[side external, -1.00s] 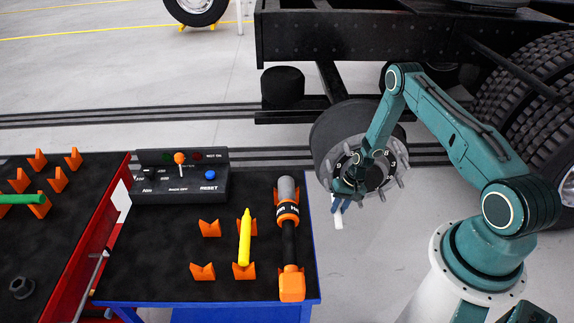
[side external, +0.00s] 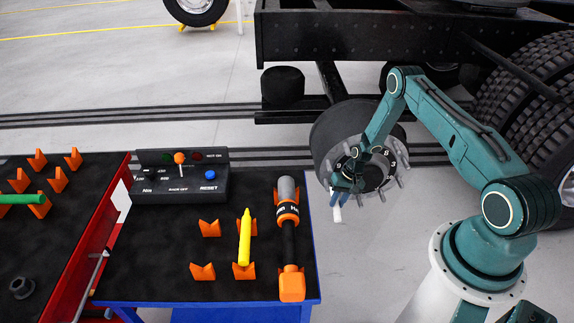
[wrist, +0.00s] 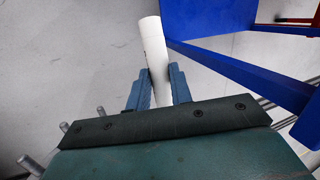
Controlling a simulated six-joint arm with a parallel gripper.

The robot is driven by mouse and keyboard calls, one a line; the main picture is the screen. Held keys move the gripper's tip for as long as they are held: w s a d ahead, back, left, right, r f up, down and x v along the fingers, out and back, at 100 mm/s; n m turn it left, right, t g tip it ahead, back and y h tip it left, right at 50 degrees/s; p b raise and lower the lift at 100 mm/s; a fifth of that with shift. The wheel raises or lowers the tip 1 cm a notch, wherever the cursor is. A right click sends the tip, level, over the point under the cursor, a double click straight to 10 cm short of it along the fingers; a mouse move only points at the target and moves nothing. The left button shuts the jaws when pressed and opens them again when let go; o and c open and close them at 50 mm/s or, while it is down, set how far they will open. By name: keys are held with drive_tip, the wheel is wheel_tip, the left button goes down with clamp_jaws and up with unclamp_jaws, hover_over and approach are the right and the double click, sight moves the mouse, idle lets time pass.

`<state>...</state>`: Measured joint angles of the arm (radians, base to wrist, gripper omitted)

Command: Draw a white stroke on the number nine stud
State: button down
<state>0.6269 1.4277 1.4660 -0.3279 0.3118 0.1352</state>
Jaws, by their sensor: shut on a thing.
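My gripper (side external: 341,190) is in front of the wheel hub (side external: 328,140), at its lower left. It is shut on a white marker (side external: 337,214), whose lower end hangs below the fingers. In the wrist view the white marker (wrist: 154,50) sits between the two blue fingers of my gripper (wrist: 158,85) and points up and away. The hub face carries a ring of several metal studs with printed numbers. The number nine (side external: 339,166) shows at the left of the face, just above my gripper. The nearby studs are partly hidden by my gripper and wrist.
A blue-framed bench (side external: 150,285) stands left of the hub. It holds a yellow marker (side external: 245,238) on orange rests, a torque tool (side external: 289,240) and a control box (side external: 180,177). Large tyres (side external: 535,100) stand at the right. A dark chassis beam (side external: 420,40) runs above the hub.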

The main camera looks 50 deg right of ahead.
drive_tip(key=shift+w+d, duration=1)
drive_tip(key=shift+w+d, duration=0.45)
idle(1.6)
drive_tip(key=shift+s+d, duration=0.2)
idle(0.7)
drive_tip(key=shift+w+a, duration=0.4)
drive_tip(key=shift+a, duration=0.05)
idle(1.7)
drive_tip(key=shift+s+d, duration=0.1)
drive_tip(key=shift+d, duration=0.1)
idle(0.5)
drive_tip(key=shift+s+a, duration=2.15)
